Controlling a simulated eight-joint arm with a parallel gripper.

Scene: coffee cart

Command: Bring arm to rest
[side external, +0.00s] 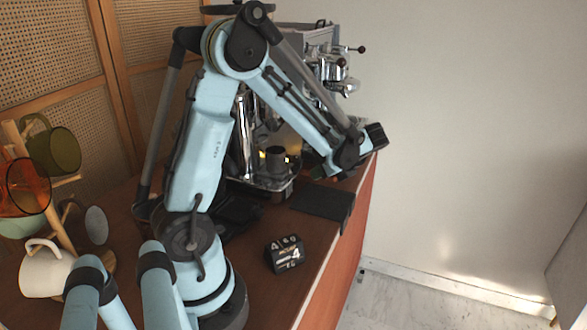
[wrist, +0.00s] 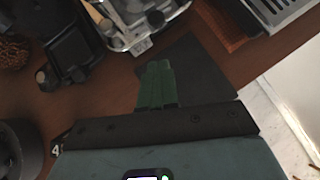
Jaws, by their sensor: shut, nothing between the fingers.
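My gripper (wrist: 157,68) shows in the wrist view as two dark green fingers. They are together, with nothing between them. The fingers are over the black mat (wrist: 203,65) on the brown counter. In the side view my arm is folded, with its elbow high and the forearm sloping down to the right. The wrist end is above the counter's right edge, near the black mat (side external: 322,203). The fingertips are hard to make out in the side view.
A coffee machine (side external: 322,50) stands behind my arm. A black numbered cube (side external: 285,254) sits on the counter (side external: 255,285) near my base. A mug stand at left holds an orange cup (side external: 24,186) and a white mug (side external: 45,272). Right of the counter is open floor.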

